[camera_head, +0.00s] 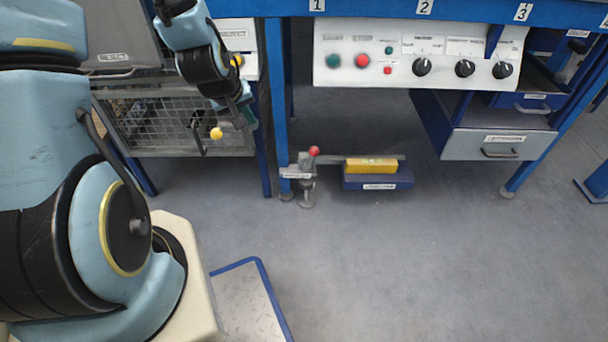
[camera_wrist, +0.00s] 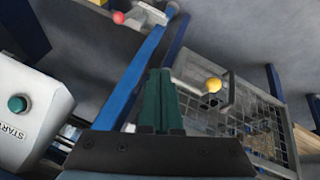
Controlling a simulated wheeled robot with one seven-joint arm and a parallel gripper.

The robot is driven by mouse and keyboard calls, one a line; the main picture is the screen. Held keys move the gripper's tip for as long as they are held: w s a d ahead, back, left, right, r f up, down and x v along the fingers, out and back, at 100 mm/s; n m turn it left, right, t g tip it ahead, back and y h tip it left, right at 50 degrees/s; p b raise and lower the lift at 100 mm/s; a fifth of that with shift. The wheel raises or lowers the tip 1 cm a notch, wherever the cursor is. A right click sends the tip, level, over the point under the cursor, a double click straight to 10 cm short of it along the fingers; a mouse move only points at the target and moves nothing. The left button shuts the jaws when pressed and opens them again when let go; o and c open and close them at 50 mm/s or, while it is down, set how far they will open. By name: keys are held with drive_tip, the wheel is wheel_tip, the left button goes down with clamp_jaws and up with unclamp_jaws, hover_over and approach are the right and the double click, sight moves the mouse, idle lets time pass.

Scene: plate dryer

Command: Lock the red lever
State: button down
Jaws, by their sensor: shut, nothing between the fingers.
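The red lever shows as a red ball knob (camera_head: 314,151) on a grey metal mechanism (camera_head: 304,178) low beside a blue table leg. In the wrist view the red knob (camera_wrist: 119,17) is at the top, well ahead of the fingers. My gripper (camera_head: 246,117) is near the wire basket at the left, above and left of the red knob and apart from it. In the wrist view its green fingers (camera_wrist: 161,85) are together and hold nothing. A yellow ball knob (camera_head: 216,133) is close beside the gripper; it also shows in the wrist view (camera_wrist: 213,85).
A wire basket (camera_head: 160,122) is behind my gripper. A blue leg (camera_head: 277,100) stands between gripper and red knob. A blue pedal (camera_head: 378,179) with a yellow block (camera_head: 371,165) is right of the mechanism. A control panel (camera_head: 415,55) is above. The floor in front is clear.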

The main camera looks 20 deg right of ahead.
drive_tip(key=d+f+h+b, duration=0.1)
drive_tip(key=d+f+b, duration=0.2)
drive_tip(key=f, duration=0.3)
drive_tip(key=s+d+f+h+b, duration=0.1)
drive_tip(key=d+f+b, duration=0.3)
drive_tip(key=f, duration=0.3)
drive_tip(key=shift+s+d+f+n+t, duration=0.25)
drive_tip(key=shift+d+n+t, duration=0.05)
drive_tip(key=b, duration=0.5)
approach(311, 159)
drive_tip(key=shift+w+d+f, duration=0.35)
drive_tip(key=shift+w+f, duration=0.3)
drive_tip(key=shift+w+d+f, duration=0.35)
drive_tip(key=shift+w+f, duration=0.25)
drive_tip(key=shift+f, duration=0.05)
